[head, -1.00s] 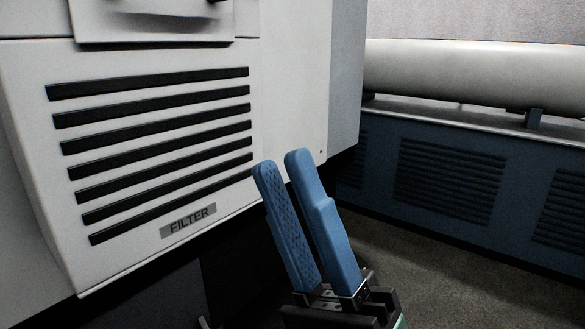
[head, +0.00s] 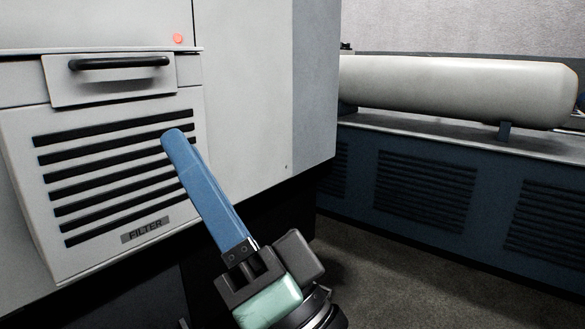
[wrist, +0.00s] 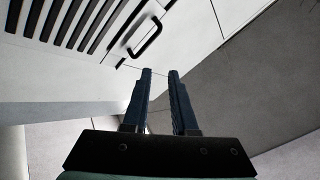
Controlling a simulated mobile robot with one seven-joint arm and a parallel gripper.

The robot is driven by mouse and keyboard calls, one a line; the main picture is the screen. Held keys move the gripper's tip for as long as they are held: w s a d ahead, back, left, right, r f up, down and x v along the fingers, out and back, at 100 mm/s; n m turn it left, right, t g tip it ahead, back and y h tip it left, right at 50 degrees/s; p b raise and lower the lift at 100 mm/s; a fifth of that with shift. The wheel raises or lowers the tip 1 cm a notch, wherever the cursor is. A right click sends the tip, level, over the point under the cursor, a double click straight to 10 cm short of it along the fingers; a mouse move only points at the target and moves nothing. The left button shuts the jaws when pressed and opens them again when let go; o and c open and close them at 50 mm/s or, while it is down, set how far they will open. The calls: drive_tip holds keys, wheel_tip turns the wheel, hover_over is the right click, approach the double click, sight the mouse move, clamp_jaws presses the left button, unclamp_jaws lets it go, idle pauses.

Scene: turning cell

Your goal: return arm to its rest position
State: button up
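My gripper (head: 176,138) rises from the bottom middle of the head view with its blue fingers pointing up and left, in front of the slatted filter panel. In that view one finger hides the other. In the wrist view my gripper (wrist: 160,72) shows two dark blue fingers side by side with an empty gap between them. It is open and holds nothing. The fingers cover part of the right ends of the panel's slats in the head view; I see no clear contact.
The filter panel (head: 50,240) and a drawer-like front with a black handle (head: 120,63) are on the pale machine (head: 245,80) at left. A long pale cylinder (head: 450,88) lies on a blue louvred cabinet (head: 360,205) at right. Dark floor (head: 375,275) is clear between them.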

drive_tip(key=s+d+r+t+h+p, duration=0.1)
drive_tip(key=d+r+t+h+p, duration=0.25)
drive_tip(key=r+h, duration=0.4)
drive_tip(key=s+d+r+t+h+p, duration=0.1)
drive_tip(key=d+r+t+h+p, duration=0.2)
drive_tip(key=r+h, duration=0.4)
drive_tip(key=s+d+r+t+h+p, duration=0.1)
drive_tip(key=r+t+h+p, duration=0.3)
drive_tip(key=r+h, duration=0.3)
wheel_tip(320, 180, up, 36)
drive_tip(key=y+p, duration=0.1)
drive_tip(key=p, duration=3.4)
drive_tip(key=shift+r+n+p, duration=0.2)
drive_tip(key=shift+n+p, duration=0.1)
drive_tip(key=shift+n, duration=0.1)
drive_tip(key=shift+s+f+g+y, duration=0.1)
drive_tip(key=shift+g+y, duration=0.15)
drive_tip(key=shift+g, duration=0.1)
